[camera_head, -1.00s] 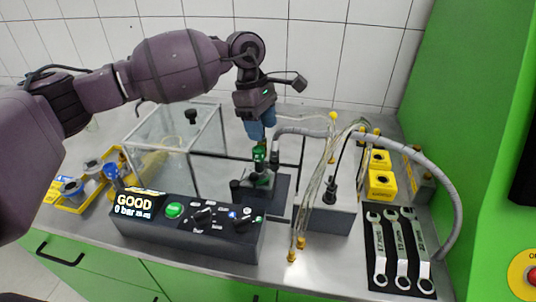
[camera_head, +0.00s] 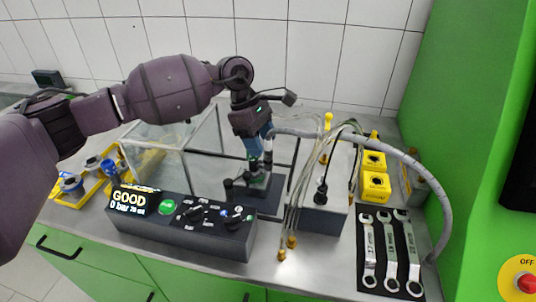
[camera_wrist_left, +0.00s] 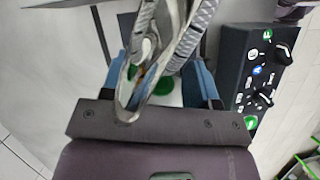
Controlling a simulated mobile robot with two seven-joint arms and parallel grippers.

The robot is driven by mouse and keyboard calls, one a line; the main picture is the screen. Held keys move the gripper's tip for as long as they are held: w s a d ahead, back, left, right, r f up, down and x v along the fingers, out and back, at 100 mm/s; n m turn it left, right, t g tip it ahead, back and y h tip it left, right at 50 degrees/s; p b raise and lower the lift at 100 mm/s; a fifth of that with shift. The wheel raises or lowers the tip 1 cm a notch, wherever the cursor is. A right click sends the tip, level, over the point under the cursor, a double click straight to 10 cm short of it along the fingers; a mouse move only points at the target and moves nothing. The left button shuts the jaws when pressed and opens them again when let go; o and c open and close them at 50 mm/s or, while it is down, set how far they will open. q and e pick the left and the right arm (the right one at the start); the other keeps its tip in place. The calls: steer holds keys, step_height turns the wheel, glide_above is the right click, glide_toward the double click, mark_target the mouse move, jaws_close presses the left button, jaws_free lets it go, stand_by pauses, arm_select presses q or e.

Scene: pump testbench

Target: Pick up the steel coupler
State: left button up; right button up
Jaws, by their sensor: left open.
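The grey hose (camera_head: 390,150) arches from the right and ends in a steel-coloured fitting, apparently the steel coupler (camera_head: 268,158), hanging down over the dark pump stand (camera_head: 262,193). My left gripper (camera_head: 256,152) points down with open blue fingers beside the fitting, and in the head view the two overlap. In the left wrist view, the grey ribbed hose (camera_wrist_left: 194,32) crosses in front of my left gripper (camera_wrist_left: 160,92), hiding part of the space between the fingers. Green and pale parts show behind it. I cannot tell whether the fingers touch the coupler. My right gripper is not in view.
A control box (camera_head: 180,222) reading GOOD, 0 bar, stands in front. A clear tank (camera_head: 165,145) is behind left. Cables hang around a grey box (camera_head: 322,215) to the right. Yellow blocks (camera_head: 375,187) and several wrenches (camera_head: 390,250) lie farther right. A yellow tray (camera_head: 70,200) sits left.

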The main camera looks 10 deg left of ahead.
mark_target(266, 148)
arm_select(q)
steer(key=shift+d+p+x, duration=0.25)
steer(key=shift+p+x, duration=0.1)
steer(key=shift+x, duration=2.25)
steer(key=shift+r, duration=0.1)
jaws_close()
